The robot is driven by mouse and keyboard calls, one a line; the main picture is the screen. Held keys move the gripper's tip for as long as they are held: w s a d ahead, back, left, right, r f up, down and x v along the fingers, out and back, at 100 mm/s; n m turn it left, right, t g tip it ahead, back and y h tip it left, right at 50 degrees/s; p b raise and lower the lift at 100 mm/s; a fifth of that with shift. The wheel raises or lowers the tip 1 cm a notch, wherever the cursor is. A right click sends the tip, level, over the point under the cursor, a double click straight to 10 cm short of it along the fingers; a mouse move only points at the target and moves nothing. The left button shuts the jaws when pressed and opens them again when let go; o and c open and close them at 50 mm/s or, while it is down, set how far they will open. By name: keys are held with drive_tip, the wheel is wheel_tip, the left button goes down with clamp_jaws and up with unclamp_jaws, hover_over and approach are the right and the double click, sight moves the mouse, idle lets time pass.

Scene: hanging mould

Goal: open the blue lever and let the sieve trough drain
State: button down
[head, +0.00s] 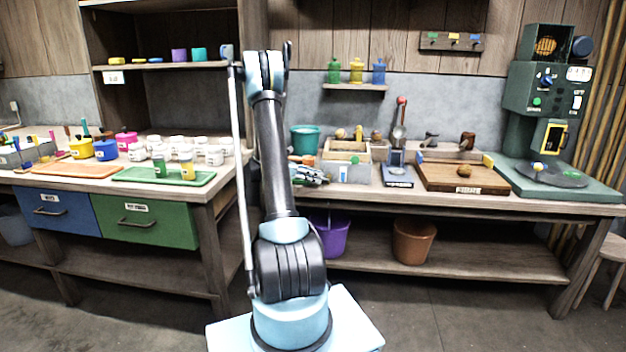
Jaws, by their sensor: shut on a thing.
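My gripper (318,178), dark and silver, is small in the head view, just right of my upright arm at the left end of the right-hand bench. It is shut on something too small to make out. A grey box (360,174) with a light blue mark is just right of it; I cannot tell whether they touch. I cannot tell for sure which thing is the sieve trough or the blue lever. A wooden tray (440,178) further right has a blue piece (420,156) at its back left. My arm hides part of the bench's left end.
A teal bucket (305,139) stands behind my gripper. A red-topped lever press (398,130) stands left of the tray, and a green machine (530,100) is at the far right. The left bench (225,180) holds several jars. Purple (332,238) and brown (412,245) buckets sit below.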

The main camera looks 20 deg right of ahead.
drive_tip(key=shift+s, duration=0.1)
drive_tip(key=c, duration=1.4)
unclamp_jaws()
drive_tip(key=shift+d, duration=0.1)
drive_tip(key=shift+a, duration=0.25)
drive_tip(key=v, duration=1.1)
drive_tip(key=shift+a, duration=0.3)
drive_tip(key=shift+r, duration=0.1)
